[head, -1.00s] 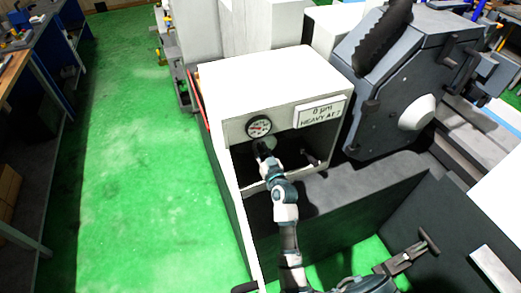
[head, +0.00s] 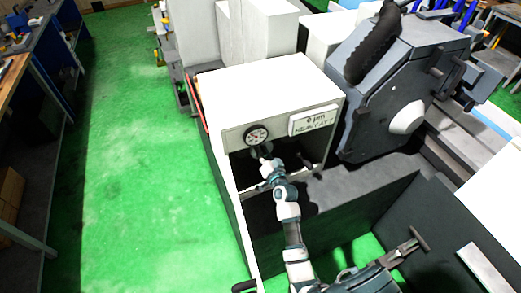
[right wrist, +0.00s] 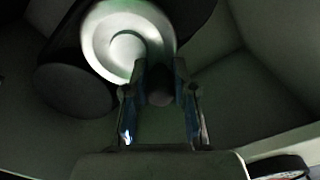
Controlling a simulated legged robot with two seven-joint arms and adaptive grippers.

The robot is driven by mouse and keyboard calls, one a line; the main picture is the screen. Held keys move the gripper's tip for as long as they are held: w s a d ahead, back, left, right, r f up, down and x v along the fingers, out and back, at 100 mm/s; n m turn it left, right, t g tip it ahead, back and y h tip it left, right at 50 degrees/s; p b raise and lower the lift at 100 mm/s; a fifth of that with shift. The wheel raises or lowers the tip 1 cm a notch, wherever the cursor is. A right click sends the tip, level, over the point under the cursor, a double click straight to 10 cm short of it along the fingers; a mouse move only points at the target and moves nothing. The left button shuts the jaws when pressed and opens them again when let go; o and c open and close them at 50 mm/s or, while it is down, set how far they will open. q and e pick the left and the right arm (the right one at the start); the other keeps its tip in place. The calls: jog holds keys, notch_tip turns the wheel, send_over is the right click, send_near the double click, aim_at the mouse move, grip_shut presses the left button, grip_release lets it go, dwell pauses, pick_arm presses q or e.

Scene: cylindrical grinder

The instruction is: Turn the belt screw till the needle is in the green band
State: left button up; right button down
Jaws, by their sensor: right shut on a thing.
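The round dial gauge (head: 257,134) with a black rim sits on the front of the white cabinet (head: 275,80). Its needle and green band are too small to read. My right gripper (head: 265,155) is inside the open recess just below the gauge. In the right wrist view, the fingers of my right gripper (right wrist: 160,88) are closed around a dark, rounded knob (right wrist: 160,97), which seems to be the belt screw. In the head view the screw cannot be made out behind the gripper.
A pale round disc on a dark cylinder (right wrist: 75,85) lies just beyond the fingers in the right wrist view. The recess walls are close around the gripper. A sign (head: 313,120) is right of the gauge. The grey grinder head (head: 395,95) stands to the right.

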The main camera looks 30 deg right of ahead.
jog(key=shift+d+r+m+p, duration=0.1)
jog(key=shift+d+m+p, duration=0.15)
jog(key=shift+m, duration=0.35)
jog(key=c, duration=0.9)
grip_release()
jog(key=shift+c, duration=0.2)
jog(key=shift+s, duration=0.1)
jog(key=s, duration=1.1)
jog(key=shift+s+a, duration=0.3)
jog(key=shift+s, duration=0.05)
